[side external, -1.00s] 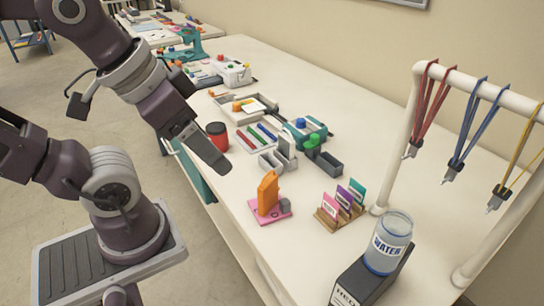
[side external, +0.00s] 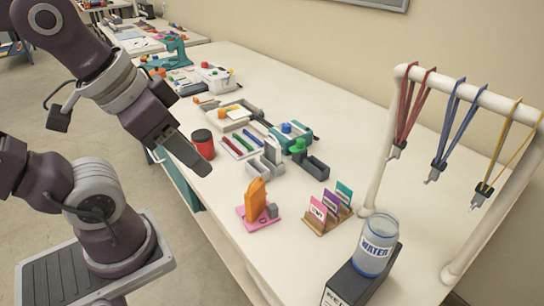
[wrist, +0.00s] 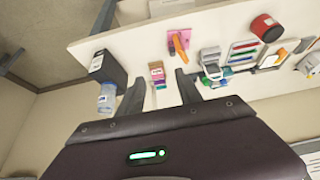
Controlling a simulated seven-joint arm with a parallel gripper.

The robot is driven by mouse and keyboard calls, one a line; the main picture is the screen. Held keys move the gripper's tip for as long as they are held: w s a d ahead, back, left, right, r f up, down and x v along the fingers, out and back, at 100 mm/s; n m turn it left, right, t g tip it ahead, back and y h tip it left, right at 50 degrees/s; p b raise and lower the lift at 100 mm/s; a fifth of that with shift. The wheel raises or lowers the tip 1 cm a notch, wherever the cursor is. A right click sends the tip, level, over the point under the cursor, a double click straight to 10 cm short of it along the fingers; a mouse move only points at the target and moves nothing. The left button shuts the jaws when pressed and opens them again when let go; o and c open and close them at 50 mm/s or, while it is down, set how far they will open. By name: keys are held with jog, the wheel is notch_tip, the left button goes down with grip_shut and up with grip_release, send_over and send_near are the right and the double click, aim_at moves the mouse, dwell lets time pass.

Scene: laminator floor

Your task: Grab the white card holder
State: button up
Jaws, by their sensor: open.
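No holder is plainly a white card holder. A pale grey-white holder with slots (side external: 268,163) stands mid-table, and a pale block in the wrist view (wrist: 210,56) looks like the same thing. A wooden stand (side external: 325,222) holds pink, purple and teal cards; it shows between my fingers in the wrist view (wrist: 157,74). My gripper (side external: 188,155) is open and empty above the table's near edge, left of the pale holder and apart from it. In the wrist view my gripper (wrist: 160,92) has its fingers spread.
Close by are a red jar (side external: 203,144), an orange tool on a pink base (side external: 257,196), a dark grey bin (side external: 313,167) and a pen tray (side external: 238,146). A water bottle (side external: 373,248) stands on a black box (side external: 350,284). A lanyard rack (side external: 480,96) rises at right.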

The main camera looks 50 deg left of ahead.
jog(key=m+g+y, duration=0.6)
jog(key=m+y, duration=0.2)
jog(key=m, duration=0.3)
send_over(272, 148)
jog(key=s+d, duration=0.6)
jog(key=d, duration=0.2)
notch_tip(272, 148, down, 10)
jog(key=w+a+f+m+y, duration=0.3)
jog(key=w+f+m+y, duration=0.4)
jog(key=f, duration=0.4)
jog(key=shift+h, duration=0.7)
jog(key=x, duration=0.7)
jog(key=shift+d+f, duration=0.1)
jog(key=shift+f, duration=0.15)
grip_shut()
